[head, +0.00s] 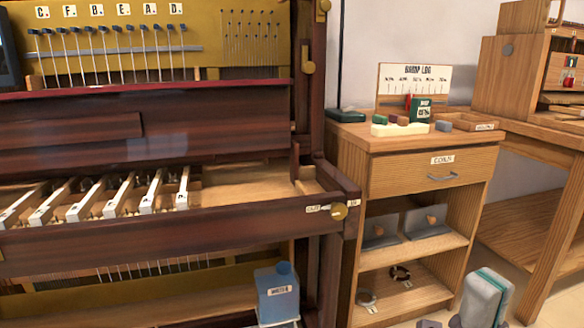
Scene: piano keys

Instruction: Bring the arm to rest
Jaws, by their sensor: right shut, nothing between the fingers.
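My left gripper is not in view. The opened piano (210,135) fills the left half, with a row of several white keys (108,200) at its front. A wide gap without keys lies right of them. Letter cards (96,10) stand above the hammer pins at the top.
A wooden cabinet (400,178) with a drawer and open shelves stands right of the piano. Small blocks and a chart board (425,78) sit on it. A wooden bench (545,135) is at the far right.

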